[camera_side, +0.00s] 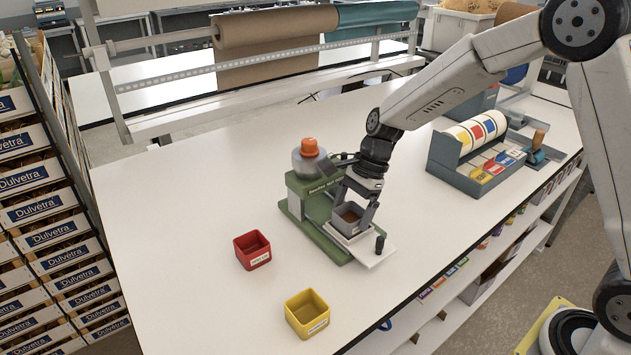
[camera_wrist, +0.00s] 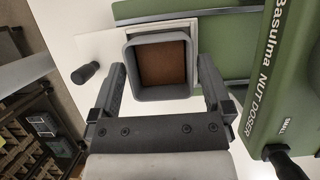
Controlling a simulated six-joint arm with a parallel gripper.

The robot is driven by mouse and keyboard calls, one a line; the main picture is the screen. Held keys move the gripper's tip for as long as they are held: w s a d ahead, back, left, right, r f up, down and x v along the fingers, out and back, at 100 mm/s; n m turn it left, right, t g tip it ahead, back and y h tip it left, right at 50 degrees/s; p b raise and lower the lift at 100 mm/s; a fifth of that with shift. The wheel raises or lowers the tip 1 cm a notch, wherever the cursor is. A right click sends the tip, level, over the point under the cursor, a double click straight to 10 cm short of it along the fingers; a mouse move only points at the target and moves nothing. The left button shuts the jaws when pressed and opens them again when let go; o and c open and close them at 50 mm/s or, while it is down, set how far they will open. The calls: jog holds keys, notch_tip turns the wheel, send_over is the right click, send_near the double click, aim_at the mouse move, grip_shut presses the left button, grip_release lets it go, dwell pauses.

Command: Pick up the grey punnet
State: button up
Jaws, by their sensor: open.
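The grey punnet (camera_side: 346,221) stands upright on the white plate of the green nut doser (camera_side: 299,214) in the side view. It has brown contents in its bottom. In the wrist view the punnet (camera_wrist: 134,48) lies between the two fingers of my gripper (camera_wrist: 160,78), one finger near its left side and one near its right. The gripper is open. Whether either finger touches the punnet wall cannot be told. In the side view my gripper (camera_side: 359,197) is right at the punnet and partly covers it.
A red punnet (camera_side: 252,250) and a yellow punnet (camera_side: 308,313) stand on the white table, left and front of the doser. A black knob (camera_side: 380,244) stands up on the plate's right end. A label dispenser (camera_side: 470,150) stands at the right. The table's left part is clear.

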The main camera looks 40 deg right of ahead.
jog(key=shift+a+f, duration=0.2)
jog(key=shift+f, duration=0.35)
jog(key=c, duration=1.1)
jog(key=shift+r, duration=0.15)
